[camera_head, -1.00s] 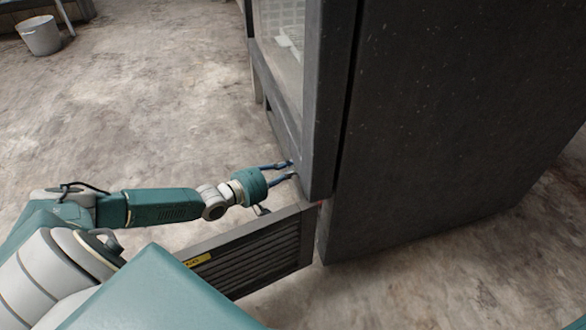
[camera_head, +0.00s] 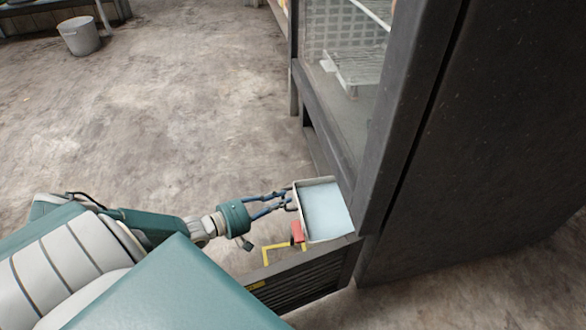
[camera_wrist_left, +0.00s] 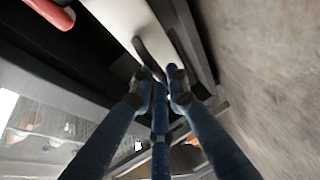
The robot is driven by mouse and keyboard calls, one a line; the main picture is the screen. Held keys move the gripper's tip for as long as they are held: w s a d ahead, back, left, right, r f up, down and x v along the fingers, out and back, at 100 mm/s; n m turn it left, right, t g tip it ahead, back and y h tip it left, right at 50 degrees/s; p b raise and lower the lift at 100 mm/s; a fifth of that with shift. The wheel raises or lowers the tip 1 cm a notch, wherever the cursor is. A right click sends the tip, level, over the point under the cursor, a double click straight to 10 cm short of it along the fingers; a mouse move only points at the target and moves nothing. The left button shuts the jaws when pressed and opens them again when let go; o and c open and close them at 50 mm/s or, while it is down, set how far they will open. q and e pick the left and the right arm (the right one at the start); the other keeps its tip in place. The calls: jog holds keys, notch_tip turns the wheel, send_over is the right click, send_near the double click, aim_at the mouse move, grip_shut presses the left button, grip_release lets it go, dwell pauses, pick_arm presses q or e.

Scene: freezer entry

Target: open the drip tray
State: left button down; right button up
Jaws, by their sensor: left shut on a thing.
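The drip tray (camera_head: 327,211) is a shallow pale tray with a light blue inside. It sticks out from the dark freezer's lower front, above the louvred grille (camera_head: 300,287). My left gripper (camera_head: 288,200) is at the tray's outer front edge. In the left wrist view the blue fingers (camera_wrist_left: 165,88) are closed around a dark curved handle (camera_wrist_left: 150,55) on the tray's pale front (camera_wrist_left: 122,18). The tray's rear end is hidden under the freezer. My right gripper is not in view.
The freezer (camera_head: 480,130) with its glass front (camera_head: 345,50) stands at the right. A red part (camera_head: 297,232) and a yellow angled mark (camera_head: 275,252) are beside the tray. A grey bucket (camera_head: 80,36) stands far left. The floor (camera_head: 170,110) between is clear.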

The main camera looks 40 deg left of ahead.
pick_arm(q)
jog(key=shift+s+a, duration=0.15)
jog(key=shift+s, duration=0.1)
jog(key=c, duration=1.7)
grip_release()
jog(key=shift+o, duration=0.2)
jog(key=v, duration=1.2)
